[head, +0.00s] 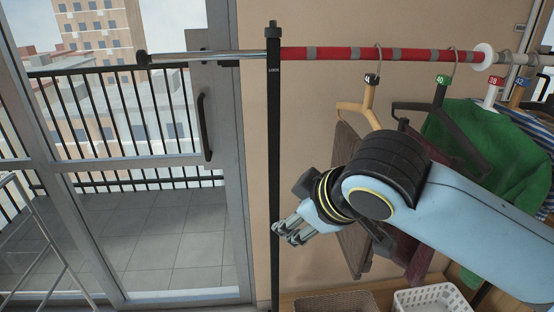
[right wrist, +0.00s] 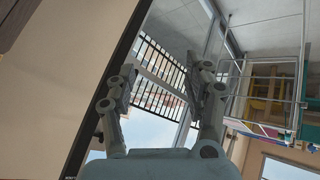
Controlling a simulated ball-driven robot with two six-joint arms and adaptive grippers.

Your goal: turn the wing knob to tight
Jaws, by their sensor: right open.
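A black upright post (head: 274,150) stands left of centre in the head view, with a small dark knob-like fitting (head: 272,31) on top. I cannot tell whether this fitting is the wing knob or which way it is turned. A small pale marking, too small to read surely, is on the post below the rail. My right gripper (head: 286,233) is beside the lower half of the post, well below the fitting. In the right wrist view its two fingers (right wrist: 160,68) are spread with nothing between them, and a dark post-like strip runs to their left. My left gripper is not visible.
A red and grey rail (head: 330,54) crosses the post and carries several hangers with clothes, including a green garment (head: 455,140). A white basket (head: 430,299) and a brown basket (head: 335,302) are below. A glass balcony door (head: 120,240) is left. The wall around the upper post is clear.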

